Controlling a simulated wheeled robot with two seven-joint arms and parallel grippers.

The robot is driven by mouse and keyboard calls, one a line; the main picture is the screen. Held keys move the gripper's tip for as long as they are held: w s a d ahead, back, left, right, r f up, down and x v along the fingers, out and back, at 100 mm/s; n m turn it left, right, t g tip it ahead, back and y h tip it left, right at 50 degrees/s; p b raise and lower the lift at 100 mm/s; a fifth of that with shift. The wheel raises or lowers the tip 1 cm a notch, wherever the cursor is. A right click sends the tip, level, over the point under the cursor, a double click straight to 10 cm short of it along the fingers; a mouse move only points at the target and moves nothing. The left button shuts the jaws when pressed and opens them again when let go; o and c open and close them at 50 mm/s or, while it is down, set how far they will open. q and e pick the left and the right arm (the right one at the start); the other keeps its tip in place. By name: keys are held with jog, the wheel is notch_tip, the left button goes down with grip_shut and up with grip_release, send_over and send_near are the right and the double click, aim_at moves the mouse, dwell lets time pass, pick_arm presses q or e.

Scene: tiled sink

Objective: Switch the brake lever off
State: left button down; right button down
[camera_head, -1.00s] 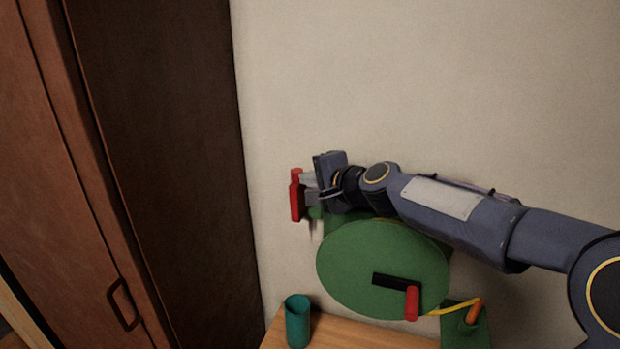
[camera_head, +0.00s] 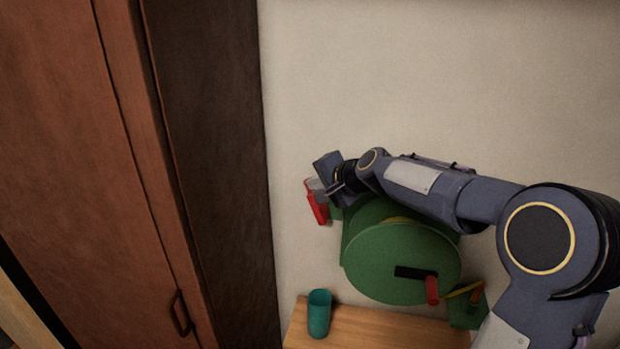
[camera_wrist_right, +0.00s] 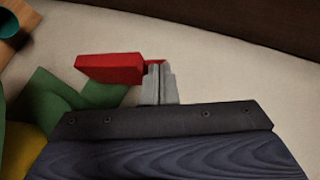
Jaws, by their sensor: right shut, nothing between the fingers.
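The red brake lever (camera_head: 317,208) is at the left of a green winch drum (camera_head: 400,262), close to the wall. In the head view it leans, its top tipped to the left. My right gripper (camera_head: 318,186) is at the lever's upper part, its fingers partly covering it. In the right wrist view the red lever (camera_wrist_right: 108,68) lies just left of the closed grey fingertips (camera_wrist_right: 158,80), against or very near them, with a small red part also showing behind them. The fingers hold nothing. My left gripper is not in view.
A red crank handle (camera_head: 432,290) on a black arm sticks out from the drum's front. A teal cup (camera_head: 319,314) stands on the wooden table (camera_head: 375,328). A brown cabinet (camera_head: 215,150) stands at the left. The wall above is bare.

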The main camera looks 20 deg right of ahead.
aim_at(305, 184)
jog(key=shift+w+a+f, duration=0.1)
jog(key=shift+w+f, duration=0.05)
jog(key=shift+w, duration=0.1)
jog(key=shift+w+a+f, duration=0.2)
jog(key=shift+w+f, duration=0.05)
jog(key=shift+w, duration=0.15)
jog(key=shift+w+a, duration=0.25)
jog(key=shift+a, duration=0.3)
jog(key=shift+w+a+f, duration=0.15)
jog(key=shift+a+f, duration=0.05)
jog(key=shift+a, duration=0.05)
